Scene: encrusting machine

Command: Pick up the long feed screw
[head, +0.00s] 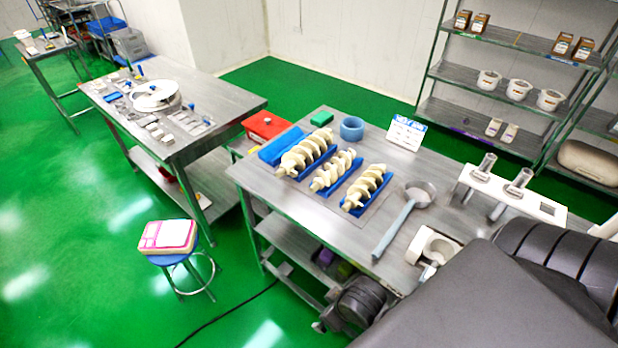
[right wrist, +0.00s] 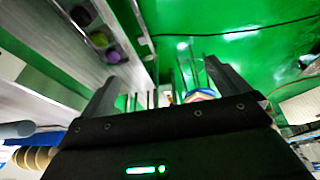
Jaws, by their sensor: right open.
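Three cream feed screws lie on blue holders on the metal table in the head view. The longest-looking feed screw (head: 305,153) is the left one. A middle screw (head: 336,171) and a right screw (head: 366,189) lie beside it. My right gripper (right wrist: 162,72) is open, with nothing between its fingers in the right wrist view. Part of a cream screw (right wrist: 32,158) and some blue show at that view's lower left, outside the fingers; I cannot tell which screw it is. My left gripper is not in view.
A stool with a pink scale (head: 168,237) stands left.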

